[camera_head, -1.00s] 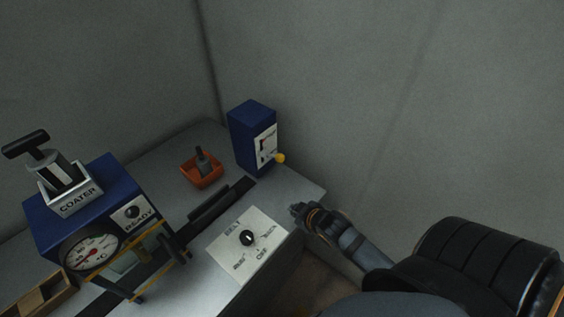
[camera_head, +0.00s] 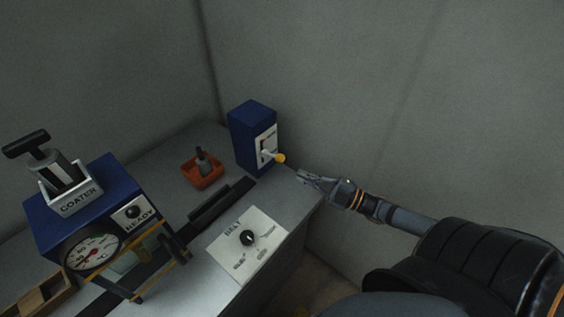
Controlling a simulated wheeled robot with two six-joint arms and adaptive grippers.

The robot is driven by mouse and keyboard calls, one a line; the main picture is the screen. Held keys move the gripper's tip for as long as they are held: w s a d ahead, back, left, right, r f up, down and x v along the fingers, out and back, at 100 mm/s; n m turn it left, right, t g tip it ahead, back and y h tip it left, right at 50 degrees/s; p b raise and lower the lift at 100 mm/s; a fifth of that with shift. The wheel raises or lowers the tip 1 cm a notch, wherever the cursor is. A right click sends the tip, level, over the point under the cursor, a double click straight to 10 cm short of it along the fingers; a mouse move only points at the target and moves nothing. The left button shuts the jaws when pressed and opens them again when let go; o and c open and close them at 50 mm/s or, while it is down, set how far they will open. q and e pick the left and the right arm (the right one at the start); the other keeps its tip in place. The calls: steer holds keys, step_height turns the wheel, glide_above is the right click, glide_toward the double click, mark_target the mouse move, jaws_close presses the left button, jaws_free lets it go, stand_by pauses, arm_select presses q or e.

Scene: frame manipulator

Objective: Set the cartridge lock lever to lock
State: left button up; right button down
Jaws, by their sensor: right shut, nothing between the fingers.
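The blue box (camera_head: 250,130) stands at the back right of the bench, with a white plate on its front. The lever points out to the right and slightly down; the plate's lettering is too small to read. My right gripper (camera_head: 303,177) is shut and empty, just right of and slightly below the yellow knob, and appears apart from it. My left gripper is out of view.
An orange tray (camera_head: 190,173) holding a dark-handled item sits left of the blue box. A belt dial panel (camera_head: 262,262) lies on the bench in front. The blue coater machine (camera_head: 108,180) with gauge stands at left. A wall rises behind my right arm.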

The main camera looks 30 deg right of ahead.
mark_target(280, 158)
steer(key=w+a+b, duration=0.2)
steer(key=w, duration=0.7)
steer(key=shift+a+f, duration=0.3)
steer(key=shift+f, duration=0.1)
